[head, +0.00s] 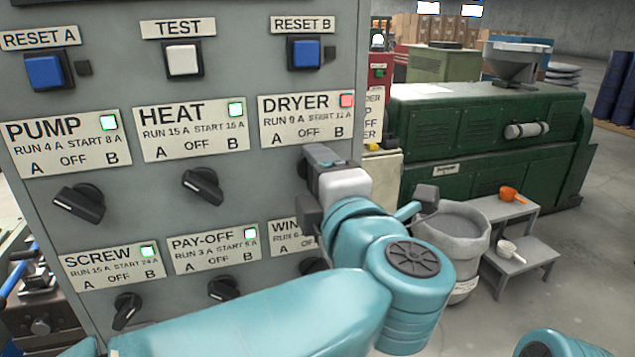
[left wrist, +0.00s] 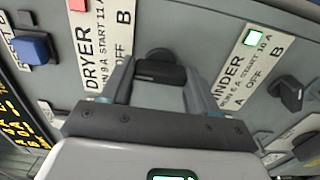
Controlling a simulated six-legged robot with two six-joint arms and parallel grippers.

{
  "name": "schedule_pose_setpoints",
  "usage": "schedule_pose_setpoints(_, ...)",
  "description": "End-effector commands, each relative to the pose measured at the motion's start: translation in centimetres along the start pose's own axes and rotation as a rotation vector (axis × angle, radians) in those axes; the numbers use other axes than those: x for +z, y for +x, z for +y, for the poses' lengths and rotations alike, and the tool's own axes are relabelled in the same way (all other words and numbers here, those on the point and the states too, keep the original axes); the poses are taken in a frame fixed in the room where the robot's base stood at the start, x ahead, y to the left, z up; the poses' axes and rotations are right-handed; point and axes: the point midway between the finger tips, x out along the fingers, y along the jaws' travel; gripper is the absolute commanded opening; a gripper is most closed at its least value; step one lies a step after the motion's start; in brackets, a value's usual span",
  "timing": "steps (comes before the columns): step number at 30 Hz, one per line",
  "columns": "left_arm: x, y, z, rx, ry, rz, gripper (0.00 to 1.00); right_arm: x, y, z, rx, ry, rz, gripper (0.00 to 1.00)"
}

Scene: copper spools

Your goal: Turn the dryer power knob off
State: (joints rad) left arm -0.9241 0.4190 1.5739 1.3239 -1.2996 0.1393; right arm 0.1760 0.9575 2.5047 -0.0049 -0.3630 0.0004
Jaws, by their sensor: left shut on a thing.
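The grey panel's DRYER label (head: 305,121) has a lit red lamp (head: 346,100). The label also shows in the left wrist view (left wrist: 97,55). The black dryer knob (left wrist: 158,72) stands between the fingers of my left gripper (left wrist: 158,82), which is shut on it. In the head view the left gripper (head: 320,158) is just below the DRYER label and hides the knob. I cannot tell which mark the knob points to. My right gripper is not in view.
The HEAT knob (head: 203,186) is left of my gripper, and the PAY-OFF knob (head: 223,287) is lower left. The partly hidden winder label (head: 287,235) is just below. A grey bin (head: 452,238), a step stand (head: 520,250) and a green machine (head: 480,135) stand to the right.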

Motion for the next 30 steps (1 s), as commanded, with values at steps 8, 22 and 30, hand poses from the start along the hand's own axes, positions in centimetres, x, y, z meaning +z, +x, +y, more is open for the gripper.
schedule_pose_setpoints(8, 0.0, 0.0, 0.3, 0.006, -0.004, -0.002, 0.29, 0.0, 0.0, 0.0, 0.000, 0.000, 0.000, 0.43)
schedule_pose_setpoints(22, 0.0, -0.2, 0.1, 0.003, -0.002, -0.002, 0.85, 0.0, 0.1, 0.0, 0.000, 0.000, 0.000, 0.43)
schedule_pose_setpoints(30, 0.1, -5.2, -0.1, 0.003, -0.003, -0.006, 0.85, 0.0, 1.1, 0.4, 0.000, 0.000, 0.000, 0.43)
